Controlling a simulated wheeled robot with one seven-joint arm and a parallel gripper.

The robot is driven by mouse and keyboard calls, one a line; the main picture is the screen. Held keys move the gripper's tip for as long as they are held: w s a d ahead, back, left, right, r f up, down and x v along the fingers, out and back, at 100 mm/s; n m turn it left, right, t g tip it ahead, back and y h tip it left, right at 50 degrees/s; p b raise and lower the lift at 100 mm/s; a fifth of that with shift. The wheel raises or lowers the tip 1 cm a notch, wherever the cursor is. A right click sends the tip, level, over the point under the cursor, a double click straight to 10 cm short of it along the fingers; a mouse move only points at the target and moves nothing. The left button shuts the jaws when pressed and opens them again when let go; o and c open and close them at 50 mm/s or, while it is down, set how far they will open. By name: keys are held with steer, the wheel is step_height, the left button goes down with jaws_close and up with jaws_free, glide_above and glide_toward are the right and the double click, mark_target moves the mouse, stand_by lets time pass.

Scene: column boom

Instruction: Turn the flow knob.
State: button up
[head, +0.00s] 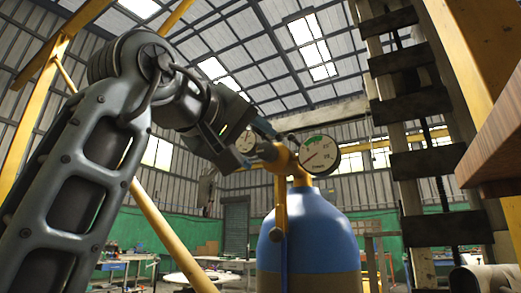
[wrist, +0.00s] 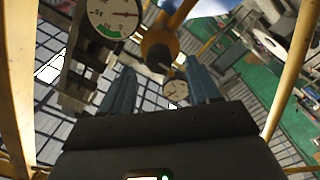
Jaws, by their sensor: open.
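A brass-coloured regulator (head: 283,160) sits on top of a blue gas cylinder (head: 315,225) with a tan lower part. A large round gauge (head: 319,155) faces me on its right; a small gauge (head: 246,141) is partly hidden by my gripper (head: 250,144). My gripper is open, its blue fingers at the regulator's left side. In the wrist view my gripper (wrist: 160,68) has the regulator's rounded end (wrist: 158,44) just ahead of and between its fingertips, and the small gauge (wrist: 176,92) shows between the fingers. I cannot tell clearly which part is the flow knob, or whether a finger touches it.
A tall timber-and-dark-block column (head: 420,130) and a wooden board edge (head: 495,140) fill the right. Workbenches (head: 130,262) stand far back along the green wall. Open air lies above the regulator.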

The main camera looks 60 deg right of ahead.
mark_target(263, 150)
steer(key=shift+d, duration=1.6)
steer(key=c, duration=1)
